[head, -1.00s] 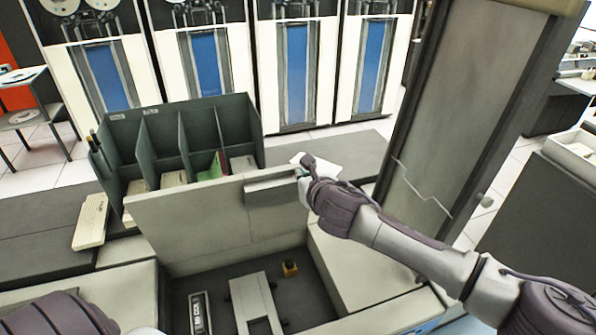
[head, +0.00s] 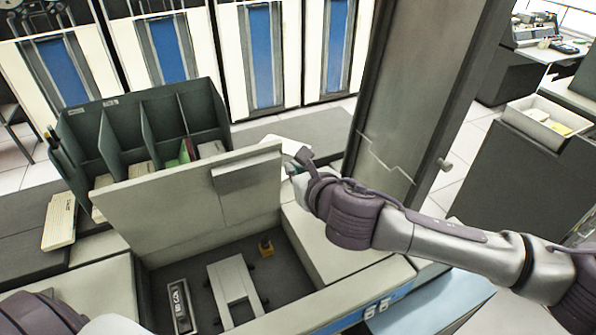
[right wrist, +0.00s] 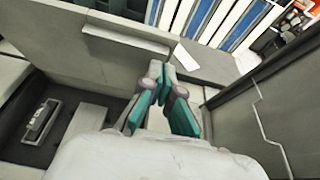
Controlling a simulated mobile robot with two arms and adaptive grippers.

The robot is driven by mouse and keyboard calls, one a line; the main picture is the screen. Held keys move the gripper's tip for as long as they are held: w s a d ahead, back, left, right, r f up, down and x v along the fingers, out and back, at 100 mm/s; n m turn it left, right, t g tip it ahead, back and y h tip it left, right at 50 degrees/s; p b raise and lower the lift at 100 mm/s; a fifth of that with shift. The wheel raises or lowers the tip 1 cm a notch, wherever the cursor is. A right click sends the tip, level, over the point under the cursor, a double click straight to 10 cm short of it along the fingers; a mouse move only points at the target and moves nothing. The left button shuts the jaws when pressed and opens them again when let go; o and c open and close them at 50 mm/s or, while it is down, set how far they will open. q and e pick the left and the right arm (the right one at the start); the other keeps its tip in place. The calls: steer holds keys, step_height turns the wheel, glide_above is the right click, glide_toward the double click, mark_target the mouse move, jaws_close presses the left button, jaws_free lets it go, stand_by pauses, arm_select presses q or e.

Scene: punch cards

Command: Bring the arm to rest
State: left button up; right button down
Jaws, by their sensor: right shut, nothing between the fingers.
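My right gripper (head: 294,166) is by the right edge of the raised light grey panel (head: 190,205) in the head view. In the right wrist view its teal-padded fingers (right wrist: 163,72) come together at the tips with nothing between them. A white card or sheet (right wrist: 188,56) lies on the dark surface beyond the fingertips; in the head view it is partly behind the gripper. Of my left arm, only a purple part shows at the bottom left of the head view; the left gripper is not visible.
A dark green divided card rack (head: 140,135) stands behind the panel. A tall grey door (head: 420,90) stands close to my right arm. Tape cabinets (head: 255,60) line the back.

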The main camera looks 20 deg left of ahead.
steer(key=s+d+f+m+g+h, duration=0.15)
steer(key=s+d+f+m, duration=0.35)
steer(key=d+m, duration=0.6)
steer(key=s+d+f+m+h, duration=0.3)
steer(key=d+f+m, duration=0.45)
steer(key=m, duration=0.55)
steer(key=s+d+f+m+g+h, duration=0.1)
steer(key=s+d+f+m+h, duration=0.3)
steer(key=d+m, duration=0.75)
steer(key=s+d+f+m+g+h, duration=0.1)
steer(key=s+d+f+m+g, duration=0.1)
steer(key=s+d+f+m, duration=0.3)
steer(key=s+d+f+m+g+h, duration=0.1)
steer(key=s+d+f+m, duration=0.2)
steer(key=s+d, duration=0.45)
step_height(320, 180, down, 30)
steer(key=s+g+b, duration=0.1)
steer(key=g+b, duration=0.1)
steer(key=b, duration=0.3)
steer(key=s+d+f+b, duration=0.1)
steer(key=s+f+b, duration=0.1)
steer(key=s+f, duration=0.6)
steer(key=s+d+f+b, duration=0.1)
steer(key=s+f+b, duration=0.2)
steer(key=s+f, duration=0.6)
step_height(320, 180, down, 5)
steer(key=shift+s+d+f+g, duration=0.1)
steer(key=shift+s+d+g, duration=0.1)
steer(key=shift+d+g, duration=0.15)
